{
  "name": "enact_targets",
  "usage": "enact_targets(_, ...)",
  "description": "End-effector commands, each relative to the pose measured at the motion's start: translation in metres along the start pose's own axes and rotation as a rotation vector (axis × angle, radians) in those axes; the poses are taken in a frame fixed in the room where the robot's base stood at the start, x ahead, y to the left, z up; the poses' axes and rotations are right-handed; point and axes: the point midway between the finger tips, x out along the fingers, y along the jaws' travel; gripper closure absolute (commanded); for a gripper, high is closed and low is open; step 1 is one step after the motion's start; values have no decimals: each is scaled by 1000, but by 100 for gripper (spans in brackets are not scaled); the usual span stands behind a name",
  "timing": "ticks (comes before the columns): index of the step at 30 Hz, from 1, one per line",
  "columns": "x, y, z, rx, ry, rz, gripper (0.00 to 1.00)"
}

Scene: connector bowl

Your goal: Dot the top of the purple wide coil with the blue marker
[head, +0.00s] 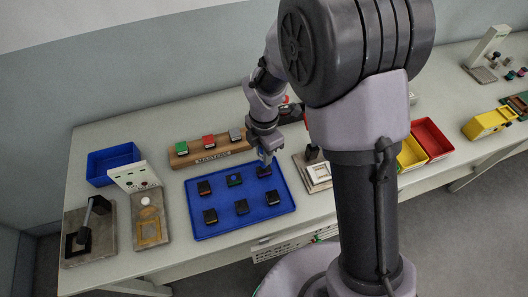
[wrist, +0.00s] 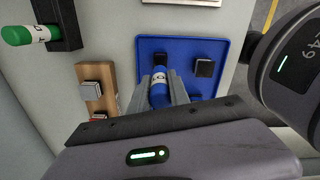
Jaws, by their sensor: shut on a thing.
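My gripper (head: 266,161) is shut on the blue marker (wrist: 160,92), which has a white label band in the wrist view. It is over the far right part of the blue tray (head: 240,222). A dark, purplish coil (head: 264,172) sits on the tray directly under the gripper in the head view. The marker's tip is hidden, so I cannot tell whether it touches the coil. Several other dark coils stand on the tray, among them one with a bluish top (head: 234,179) to the left.
A wooden rack (head: 210,158) with green, red and grey blocks stands behind the tray. A green-capped marker (wrist: 28,34) sits in a dark holder in the wrist view. An empty blue bin (head: 112,160) is at the left; a white-framed fixture (head: 318,175) stands right of the tray.

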Motion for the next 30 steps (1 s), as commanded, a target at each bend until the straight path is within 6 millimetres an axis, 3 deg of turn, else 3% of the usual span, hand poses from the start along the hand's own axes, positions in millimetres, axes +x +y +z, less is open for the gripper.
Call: enact_targets(30, 11, 0, 0, 0, 0, -1, 100)
